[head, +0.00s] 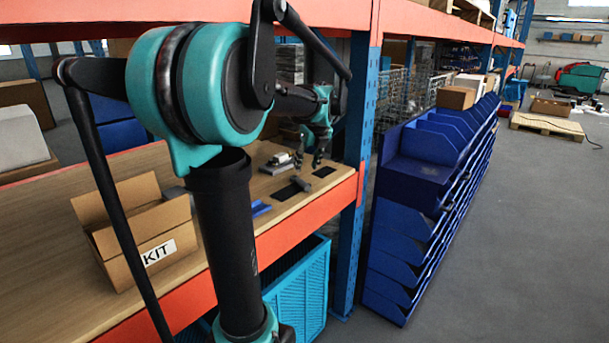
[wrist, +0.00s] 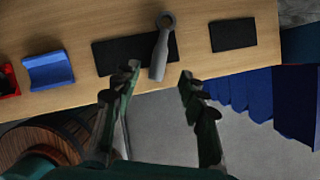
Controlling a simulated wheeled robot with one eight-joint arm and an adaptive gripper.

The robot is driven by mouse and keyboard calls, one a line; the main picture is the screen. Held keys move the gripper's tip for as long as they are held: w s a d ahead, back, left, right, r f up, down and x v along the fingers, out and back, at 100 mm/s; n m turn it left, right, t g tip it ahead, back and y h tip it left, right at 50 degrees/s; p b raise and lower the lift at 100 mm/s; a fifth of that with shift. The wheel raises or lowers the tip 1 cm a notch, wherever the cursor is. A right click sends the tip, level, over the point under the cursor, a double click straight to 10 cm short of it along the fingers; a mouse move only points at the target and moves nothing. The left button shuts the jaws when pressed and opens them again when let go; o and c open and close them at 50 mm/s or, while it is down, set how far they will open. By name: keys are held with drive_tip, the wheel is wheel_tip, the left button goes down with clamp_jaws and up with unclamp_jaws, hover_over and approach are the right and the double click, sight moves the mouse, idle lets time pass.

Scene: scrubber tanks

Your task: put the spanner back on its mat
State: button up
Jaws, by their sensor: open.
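The spanner (wrist: 160,52) is grey with a ring at its far end. In the wrist view it lies across the right end of a long black mat (wrist: 108,57), ring past the mat's far edge and handle over the near edge. It also shows small in the head view (head: 301,184). A smaller black mat (wrist: 233,34) lies bare to the right. I cannot tell which mat is the spanner's. My gripper (wrist: 159,82) is open and empty above the bench's front edge, its fingers on either side of the handle's near end. It shows in the head view too (head: 318,158).
A blue holder (wrist: 48,70) and a red bin (wrist: 7,80) stand left of the mats. A grey metal object (head: 276,167) lies behind the mats. A KIT carton (head: 140,228) stands on the bench (head: 60,265).

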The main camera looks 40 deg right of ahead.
drive_tip(key=v, duration=0.4)
drive_tip(key=shift+s+r, duration=0.15)
drive_tip(key=shift+r, duration=0.2)
drive_tip(key=shift+s, duration=0.1)
